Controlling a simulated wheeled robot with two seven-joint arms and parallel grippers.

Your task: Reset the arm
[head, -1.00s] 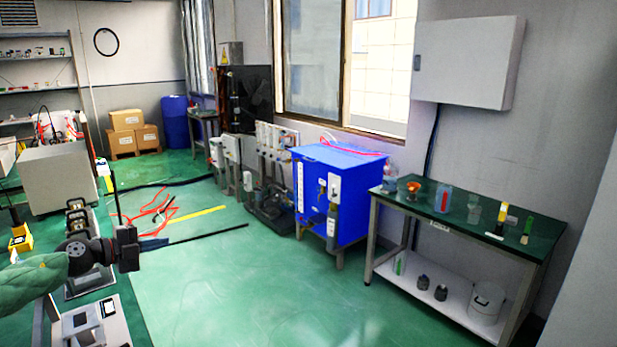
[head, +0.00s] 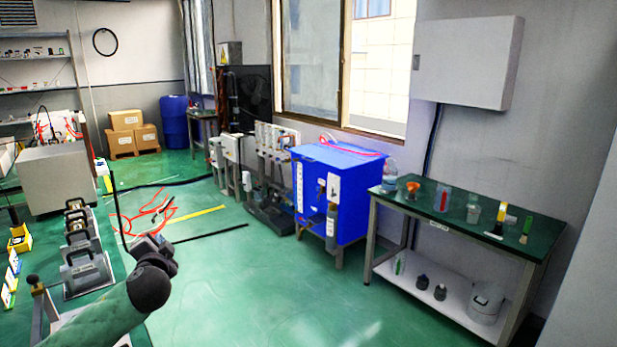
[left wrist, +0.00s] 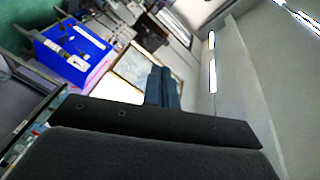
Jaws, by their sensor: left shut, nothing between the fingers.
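My left arm comes in from the lower left in the head view. My left gripper (head: 152,244) is raised over the floor beside the long bench at the left and points away from me. In the left wrist view the gripper's two dark fingers (left wrist: 163,88) lie together, shut and empty. That view is strongly tilted and shows the room beyond the fingers. Nothing touches the gripper. My right gripper is out of both views.
Dark metal fixtures (head: 86,262) and a grey box (head: 55,178) stand on the left bench, close to my left arm. A blue cabinet (head: 338,190) and a green-topped table (head: 470,213) with bottles stand along the right wall. The middle of the green floor (head: 250,290) is clear.

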